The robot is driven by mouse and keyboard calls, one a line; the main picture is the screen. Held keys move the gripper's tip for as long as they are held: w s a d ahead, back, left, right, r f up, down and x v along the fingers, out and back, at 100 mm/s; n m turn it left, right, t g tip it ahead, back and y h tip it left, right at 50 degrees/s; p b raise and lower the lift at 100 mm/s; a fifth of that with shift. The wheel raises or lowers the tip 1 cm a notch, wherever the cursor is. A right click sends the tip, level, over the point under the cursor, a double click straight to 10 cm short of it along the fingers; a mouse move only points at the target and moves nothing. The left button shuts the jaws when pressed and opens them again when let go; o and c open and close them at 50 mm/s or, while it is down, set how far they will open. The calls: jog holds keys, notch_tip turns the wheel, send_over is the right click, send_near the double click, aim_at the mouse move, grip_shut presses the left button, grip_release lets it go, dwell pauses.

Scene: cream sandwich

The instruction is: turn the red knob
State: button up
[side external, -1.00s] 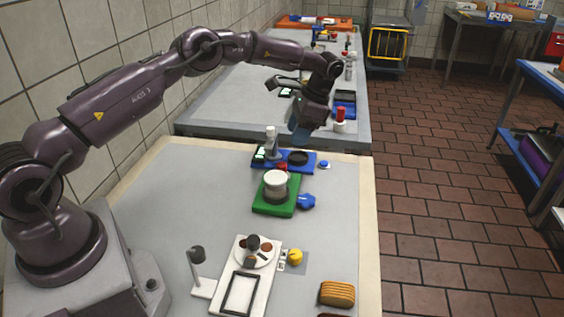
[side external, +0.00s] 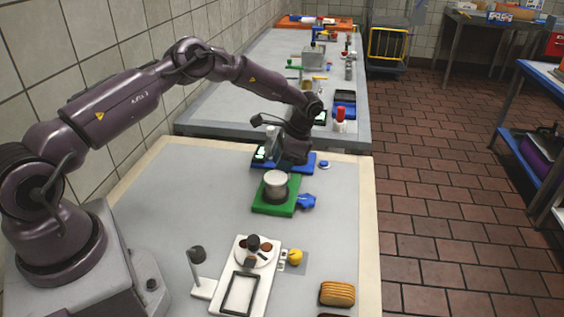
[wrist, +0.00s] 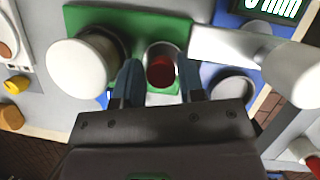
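The red knob (wrist: 161,72) shows in the wrist view inside a round metal rim on the green board (wrist: 80,18). My gripper (wrist: 158,68) is open above it, with one blue finger on each side of the knob and rim. I cannot tell whether the fingers touch them. In the side view my gripper (side external: 291,158) points down over the far end of the green board (side external: 264,208), and I cannot make out the knob there.
A white-topped round container (side external: 275,179) stands on the green board close to my gripper. A blue knob (side external: 306,201) is at the board's right. Behind is a blue base (side external: 312,163) with a display.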

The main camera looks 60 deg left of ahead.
jog(key=c, duration=0.5)
jog(key=shift+r+m, duration=0.1)
jog(key=shift+m, duration=0.2)
jog(key=m+y, duration=0.1)
jog(key=m, duration=0.1)
jog(key=m+t+y, duration=0.1)
jog(key=m, duration=0.2)
jog(key=shift+m, duration=0.3)
jog(key=m+t, duration=0.1)
jog(key=m, duration=0.2)
jog(key=m+t, duration=0.1)
jog(key=m, duration=0.2)
jog(key=shift+d+t, duration=0.1)
jog(key=shift+t, duration=0.3)
jog(key=o, duration=0.9)
jog(key=shift+o, duration=0.2)
